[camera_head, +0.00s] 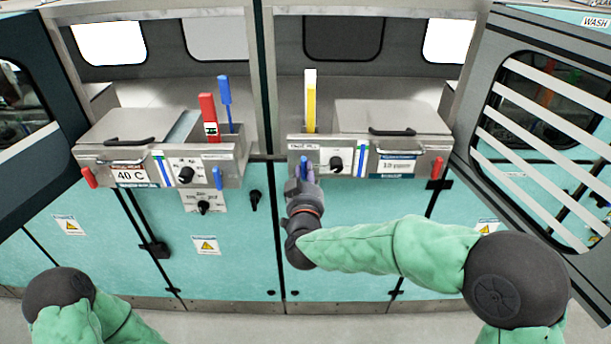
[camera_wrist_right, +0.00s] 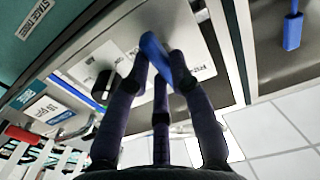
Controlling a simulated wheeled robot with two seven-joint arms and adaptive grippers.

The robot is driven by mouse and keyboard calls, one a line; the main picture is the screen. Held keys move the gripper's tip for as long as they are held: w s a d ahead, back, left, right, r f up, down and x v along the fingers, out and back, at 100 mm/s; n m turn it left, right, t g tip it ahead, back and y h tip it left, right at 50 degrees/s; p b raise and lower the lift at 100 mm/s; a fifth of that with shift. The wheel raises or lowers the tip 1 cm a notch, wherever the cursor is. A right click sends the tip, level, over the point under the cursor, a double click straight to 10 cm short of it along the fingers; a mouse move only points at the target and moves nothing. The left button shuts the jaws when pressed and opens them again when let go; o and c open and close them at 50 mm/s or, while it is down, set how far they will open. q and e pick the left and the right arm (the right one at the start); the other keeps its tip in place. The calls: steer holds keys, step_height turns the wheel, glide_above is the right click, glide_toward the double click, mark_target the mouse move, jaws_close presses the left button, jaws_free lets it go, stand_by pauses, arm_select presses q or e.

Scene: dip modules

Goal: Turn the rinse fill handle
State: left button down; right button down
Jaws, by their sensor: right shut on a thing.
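The rinse fill handle (camera_head: 304,164) is a small blue lever on the left end of the right module's steel front panel, below a small white label. My right gripper (camera_head: 305,182) reaches up to it from below. In the right wrist view the blue handle (camera_wrist_right: 156,52) sits between the dark fingers of the gripper (camera_wrist_right: 162,68), which are shut on it. The fingers partly cover the handle in both views. My left gripper is out of view; only part of my left arm shows at the lower left.
A black knob (camera_head: 336,164) sits just right of the handle; it also shows in the wrist view (camera_wrist_right: 104,84). A red handle (camera_head: 437,167) is at the panel's right end. The left module (camera_head: 237,165) has its own blue handle (camera_head: 217,177). An open slatted door (camera_head: 477,130) stands at right.

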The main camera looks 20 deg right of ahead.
steer(key=shift+f, duration=0.15)
stand_by(0.4)
steer(key=c, duration=1.1)
jaws_free()
steer(key=v, duration=1.2)
